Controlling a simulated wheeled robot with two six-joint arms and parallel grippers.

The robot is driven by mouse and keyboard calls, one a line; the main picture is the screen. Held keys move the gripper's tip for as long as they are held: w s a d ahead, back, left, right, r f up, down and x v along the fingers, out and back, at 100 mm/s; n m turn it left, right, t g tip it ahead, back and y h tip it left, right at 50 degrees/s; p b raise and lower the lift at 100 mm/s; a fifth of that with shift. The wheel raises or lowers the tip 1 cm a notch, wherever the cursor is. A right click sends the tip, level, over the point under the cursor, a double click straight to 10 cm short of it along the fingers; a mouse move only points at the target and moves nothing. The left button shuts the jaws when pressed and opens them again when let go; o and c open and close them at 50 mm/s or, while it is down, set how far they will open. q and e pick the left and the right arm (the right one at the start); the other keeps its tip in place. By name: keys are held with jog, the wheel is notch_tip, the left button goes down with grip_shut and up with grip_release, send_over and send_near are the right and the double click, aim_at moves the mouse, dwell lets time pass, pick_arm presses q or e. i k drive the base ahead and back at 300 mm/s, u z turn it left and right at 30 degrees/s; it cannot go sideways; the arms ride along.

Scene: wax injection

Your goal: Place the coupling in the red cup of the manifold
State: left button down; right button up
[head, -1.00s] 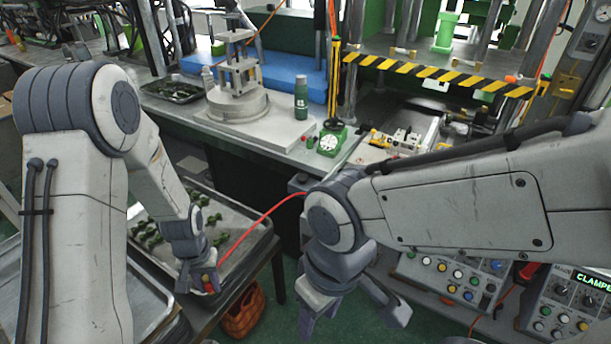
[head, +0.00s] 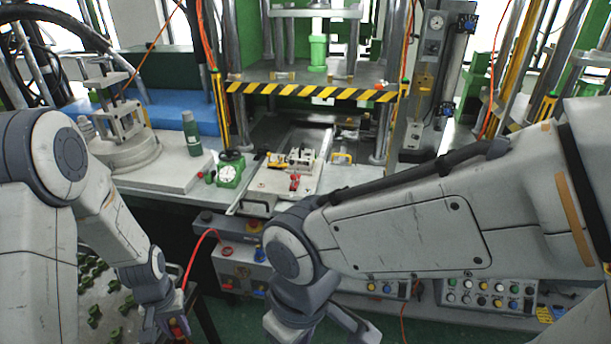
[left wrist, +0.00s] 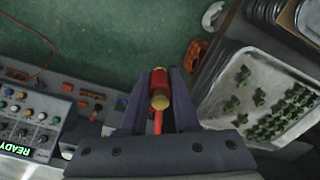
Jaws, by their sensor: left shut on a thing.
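The coupling (left wrist: 160,90), red with brass-coloured ends, is between the fingers of my left gripper (left wrist: 160,100) in the left wrist view. The gripper is shut on it. In the head view my left gripper (head: 177,328) is low at left, with a bit of red at its tip.
A red hose (head: 197,250) arcs from near my left gripper toward a control box (head: 240,268). The striped press beam (head: 310,90) spans above the plate. A tray (left wrist: 225,110) holds several green parts.

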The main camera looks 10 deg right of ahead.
aim_at(227, 252)
jog(key=z, duration=0.75)
jog(key=i, duration=1.3)
jog(key=u, duration=0.05)
